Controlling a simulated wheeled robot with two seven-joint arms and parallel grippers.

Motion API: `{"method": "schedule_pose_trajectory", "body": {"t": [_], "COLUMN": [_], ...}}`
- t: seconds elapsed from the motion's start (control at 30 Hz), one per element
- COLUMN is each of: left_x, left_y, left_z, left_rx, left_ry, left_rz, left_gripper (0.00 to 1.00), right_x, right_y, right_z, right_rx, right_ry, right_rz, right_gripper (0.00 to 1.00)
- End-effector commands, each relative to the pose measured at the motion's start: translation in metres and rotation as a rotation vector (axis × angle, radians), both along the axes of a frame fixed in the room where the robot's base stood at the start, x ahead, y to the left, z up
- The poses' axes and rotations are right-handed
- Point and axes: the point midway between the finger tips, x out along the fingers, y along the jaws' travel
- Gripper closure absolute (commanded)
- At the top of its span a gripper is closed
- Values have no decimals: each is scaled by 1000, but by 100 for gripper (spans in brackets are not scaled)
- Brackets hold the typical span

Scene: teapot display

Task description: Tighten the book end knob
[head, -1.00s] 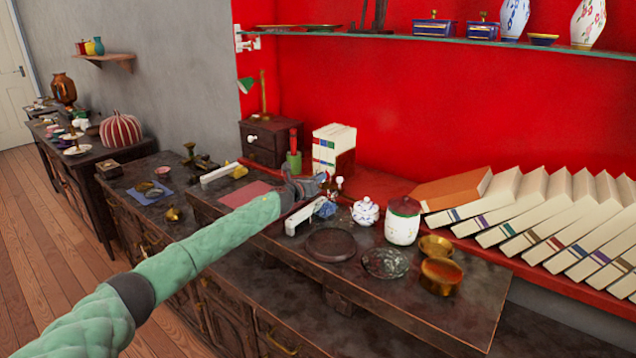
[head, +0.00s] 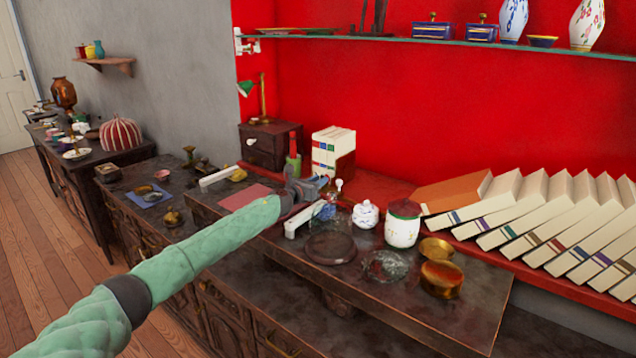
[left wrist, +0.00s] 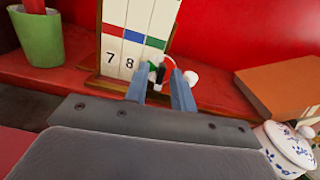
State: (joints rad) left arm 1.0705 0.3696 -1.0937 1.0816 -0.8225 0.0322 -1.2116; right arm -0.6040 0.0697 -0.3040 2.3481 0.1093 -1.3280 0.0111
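White books (head: 328,148) with coloured bands stand on the red ledge, with a brown wooden book end (head: 345,166) at their right side. In the left wrist view, the books (left wrist: 125,42) carry the numbers 7 and 8, with wood along their base. My left gripper (head: 322,184) is in front of the book end. Its fingers (left wrist: 159,88) are apart in the left wrist view. Small black, red and green parts show beyond the gap, with a white ball (left wrist: 191,77) to the right. I cannot tell which is the knob, or whether a finger touches it. My right gripper is not in view.
A green cup (left wrist: 38,38) stands left of the books. A blue-and-white lidded pot (head: 366,214), a white jar (head: 402,224) and brass bowls (head: 441,279) stand to the right. An orange book (head: 452,190) lies farther right.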

Motion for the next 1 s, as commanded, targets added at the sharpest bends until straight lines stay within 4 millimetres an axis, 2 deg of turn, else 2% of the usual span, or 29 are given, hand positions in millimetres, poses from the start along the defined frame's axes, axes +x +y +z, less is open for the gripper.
{"method": "schedule_pose_trajectory", "body": {"t": [0.47, 1.0], "left_x": [-6, -55], "left_y": [5, 41], "left_z": [0, -1], "left_rx": [2, 0], "left_ry": [-1, 0], "left_rz": [0, 0], "left_gripper": [70, 70], "right_x": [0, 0], "right_y": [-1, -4], "right_z": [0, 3], "right_rx": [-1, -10], "right_ry": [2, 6], "right_rz": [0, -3], "right_gripper": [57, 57]}}
